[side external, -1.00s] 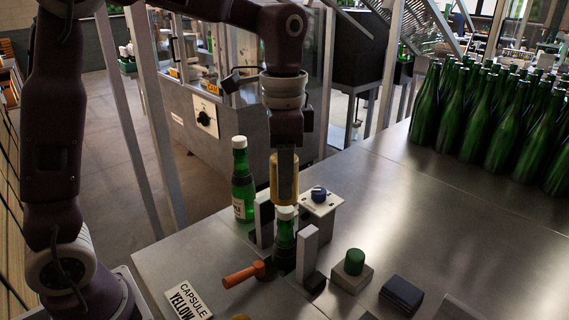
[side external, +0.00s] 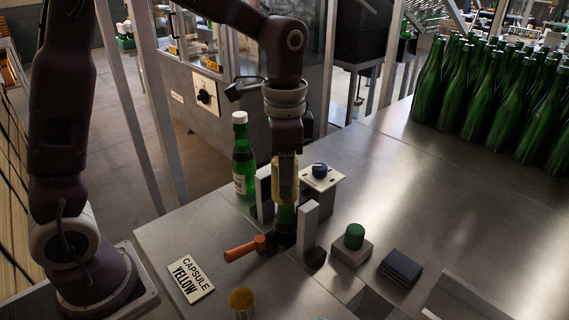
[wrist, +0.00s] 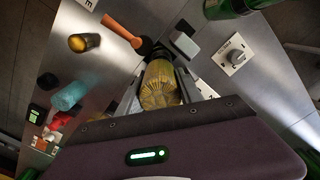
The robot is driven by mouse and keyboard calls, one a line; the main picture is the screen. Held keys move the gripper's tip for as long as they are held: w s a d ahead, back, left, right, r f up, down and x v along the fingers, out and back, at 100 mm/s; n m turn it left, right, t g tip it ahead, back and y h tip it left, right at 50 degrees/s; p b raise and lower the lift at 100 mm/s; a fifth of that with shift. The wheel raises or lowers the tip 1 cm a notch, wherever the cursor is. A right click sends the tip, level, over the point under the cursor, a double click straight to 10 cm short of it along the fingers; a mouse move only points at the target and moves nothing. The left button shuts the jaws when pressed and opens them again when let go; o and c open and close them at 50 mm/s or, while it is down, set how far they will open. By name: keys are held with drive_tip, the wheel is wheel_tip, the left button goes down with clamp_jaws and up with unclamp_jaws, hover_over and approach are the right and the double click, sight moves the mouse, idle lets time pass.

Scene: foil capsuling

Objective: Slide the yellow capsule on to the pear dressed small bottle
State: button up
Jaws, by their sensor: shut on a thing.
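The yellow capsule (side external: 276,181) is upright in my gripper (side external: 286,190), which is shut on it. In the wrist view, its ribbed gold top (wrist: 160,94) shows between the fingers. How far down the capsule sits cannot be told. I cannot make out a pear on the clamped bottle.
A labelled, white-capped green bottle (side external: 243,165) stands close left of the clamp. Many bottles (side external: 490,105) stand back right.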

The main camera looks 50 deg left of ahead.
drive_tip(key=shift+f, duration=2.4)
drive_tip(key=o, duration=1.4)
drive_tip(key=shift+c, duration=0.2)
wheel_tip(320, 180, up, 7)
drive_tip(key=shift+r, duration=0.1)
